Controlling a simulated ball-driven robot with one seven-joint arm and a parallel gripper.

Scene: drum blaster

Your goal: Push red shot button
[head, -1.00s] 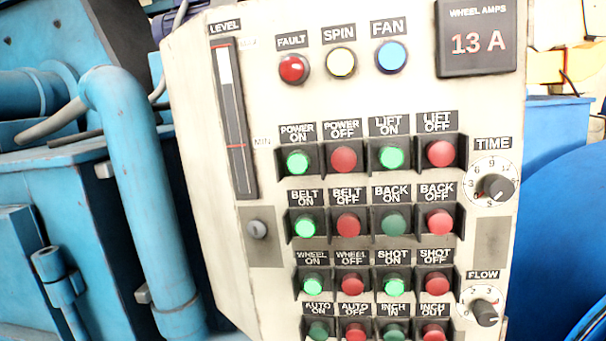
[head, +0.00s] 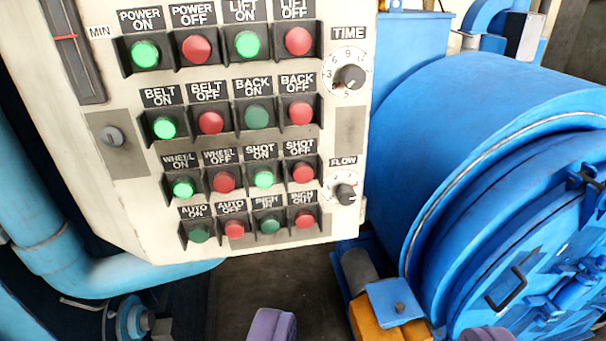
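The red SHOT OFF button (head: 303,173) is in the third row of the control panel (head: 140,225), at the right end under its label. The green SHOT ON button (head: 263,179) beside it is lit. My gripper (head: 380,335) shows at the bottom edge as two purple fingertips set wide apart, with nothing seen between them. It is below and to the right of the panel in the picture, apart from the buttons. The rest of the gripper is out of frame.
Other red and green buttons stand close around SHOT OFF, including WHEEL OFF (head: 224,182) and INCH OUT (head: 305,219). The FLOW knob (head: 346,194) is just to its right. A large blue drum (head: 450,130) fills the right side. Blue pipework (head: 45,240) runs at left.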

